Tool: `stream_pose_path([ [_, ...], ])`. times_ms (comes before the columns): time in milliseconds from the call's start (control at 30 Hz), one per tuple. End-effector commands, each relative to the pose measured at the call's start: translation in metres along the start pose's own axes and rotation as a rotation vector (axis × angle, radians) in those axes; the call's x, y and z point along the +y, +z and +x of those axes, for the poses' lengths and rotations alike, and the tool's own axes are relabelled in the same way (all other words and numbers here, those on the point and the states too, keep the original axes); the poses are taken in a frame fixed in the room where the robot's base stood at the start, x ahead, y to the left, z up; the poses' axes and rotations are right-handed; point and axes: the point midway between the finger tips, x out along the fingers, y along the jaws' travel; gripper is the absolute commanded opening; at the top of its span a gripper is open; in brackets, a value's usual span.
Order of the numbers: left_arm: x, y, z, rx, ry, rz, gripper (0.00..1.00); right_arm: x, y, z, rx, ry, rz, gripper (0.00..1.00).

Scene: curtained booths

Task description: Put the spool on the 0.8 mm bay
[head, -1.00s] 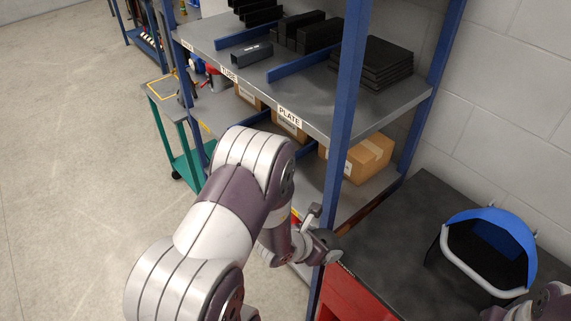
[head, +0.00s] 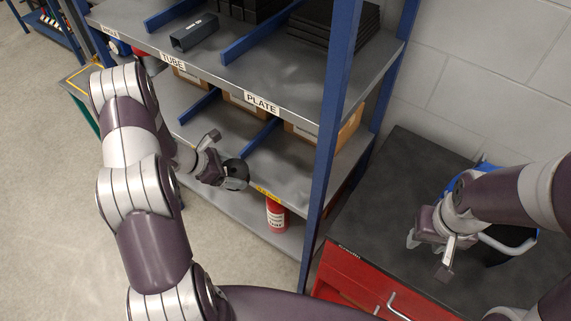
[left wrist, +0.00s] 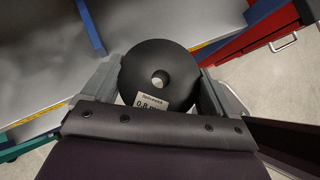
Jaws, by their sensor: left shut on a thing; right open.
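The spool (head: 237,174) is a dark, round reel with a central hole. In the left wrist view the spool (left wrist: 160,62) carries a white label reading 0.8 with a partly hidden unit (left wrist: 150,103). My left gripper (head: 222,163) is shut on it and holds it near the front edge of the lower shelf (head: 222,127). In the left wrist view a finger of my left gripper (left wrist: 162,88) lies on each side of the spool. My right gripper (head: 428,256) is open and empty over the dark worktop. I cannot read any 0.8 mm bay marking on the shelf.
Blue dividers (head: 252,148) split the lower shelf, with cardboard boxes (head: 300,137) behind. The upper shelf carries TUBE and PLATE labels. A blue post (head: 335,120) stands right of my left gripper. A red extinguisher (head: 277,215) stands below. A red cabinet (head: 350,283) is at right.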

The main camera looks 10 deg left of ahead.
Motion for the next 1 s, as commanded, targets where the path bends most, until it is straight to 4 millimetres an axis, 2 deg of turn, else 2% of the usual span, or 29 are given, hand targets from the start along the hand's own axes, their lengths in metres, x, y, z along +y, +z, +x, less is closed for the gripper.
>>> stream_pose_path([
  [33,-0.001,0.017,0.007,-0.001,-0.006,0.006,0.21,0.000,-0.002,-0.012,0.000,0.000,0.000,0.43],
  [300,-0.002,0.084,0.071,-0.002,-0.004,0.007,0.21,0.000,-0.006,-0.047,0.001,0.000,0.000,0.43],
  [467,-0.001,0.109,0.100,-0.002,-0.001,0.005,0.21,0.000,-0.007,-0.059,0.001,0.000,0.000,0.43],
  [600,-0.001,0.113,0.112,-0.001,0.000,0.002,0.21,0.000,-0.008,-0.064,0.000,0.000,0.000,0.43],
  [800,-0.001,0.094,0.131,-0.001,0.000,0.001,0.21,0.000,-0.009,-0.078,0.001,0.000,0.000,0.43],
  [1000,0.000,0.089,0.136,-0.002,0.002,0.003,0.21,0.000,-0.009,-0.077,0.000,0.000,0.000,0.43],
])
